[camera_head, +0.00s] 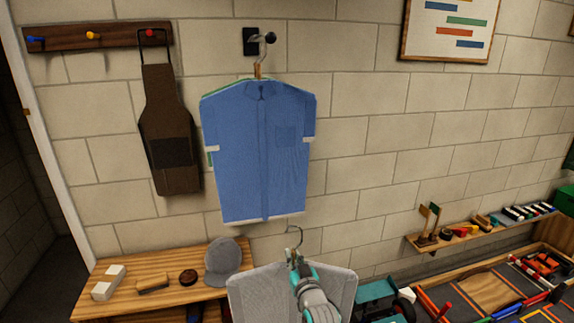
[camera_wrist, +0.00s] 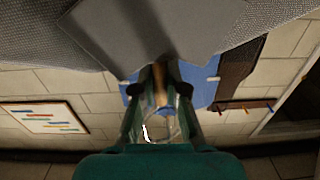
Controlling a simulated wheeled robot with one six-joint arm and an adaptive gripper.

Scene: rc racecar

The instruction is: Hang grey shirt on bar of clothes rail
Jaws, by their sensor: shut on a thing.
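The grey shirt (camera_head: 252,291) hangs on a hanger with a metal hook (camera_head: 295,238) at the bottom middle of the head view. My gripper (camera_head: 296,262) is shut on the hanger's neck, just below the hook. In the wrist view the grey shirt (camera_wrist: 150,30) fills the top, and my gripper (camera_wrist: 160,92) holds the hanger's wooden neck between its fingers. A blue shirt (camera_head: 262,150) hangs from a wall hook (camera_head: 266,39) above, with a green edge behind it. I cannot see a clothes rail bar in either view.
A brown apron (camera_head: 168,130) hangs from a peg board (camera_head: 100,36) at left. A wooden bench (camera_head: 125,300) below holds a grey cap (camera_head: 223,262) and small items. A small shelf (camera_head: 480,233) and a track table (camera_head: 490,295) stand at right. The wall between is bare.

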